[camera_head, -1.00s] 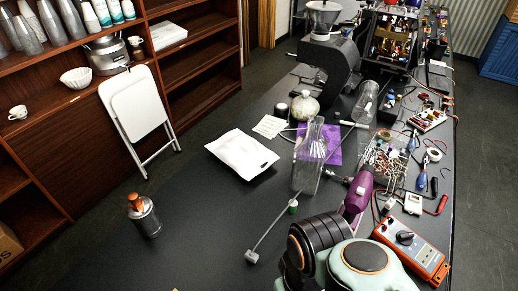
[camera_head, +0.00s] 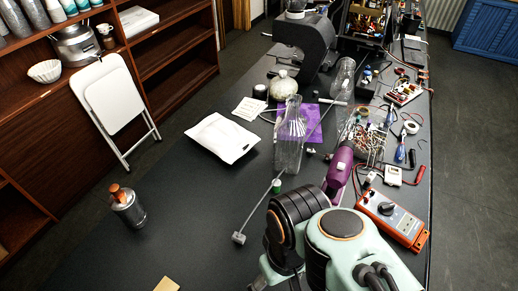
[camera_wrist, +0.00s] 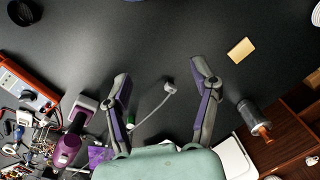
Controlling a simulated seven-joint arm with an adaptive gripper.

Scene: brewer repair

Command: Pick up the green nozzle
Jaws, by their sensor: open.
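The green nozzle (camera_head: 277,187) is a small green cylinder on the dark table in the head view, beside a thin grey rod and just below the clear bottle. The rod's grey block end (camera_wrist: 169,88) shows between the fingers. In the head view my arm fills the bottom centre and mostly hides the gripper.
A clear bottle (camera_head: 289,140) stands right behind the nozzle. A purple tool (camera_head: 339,169) lies to its right, with an orange meter (camera_head: 393,220) further right. A white pouch (camera_head: 222,138) and a metal canister (camera_head: 128,208) are at left. The left front table is mostly clear.

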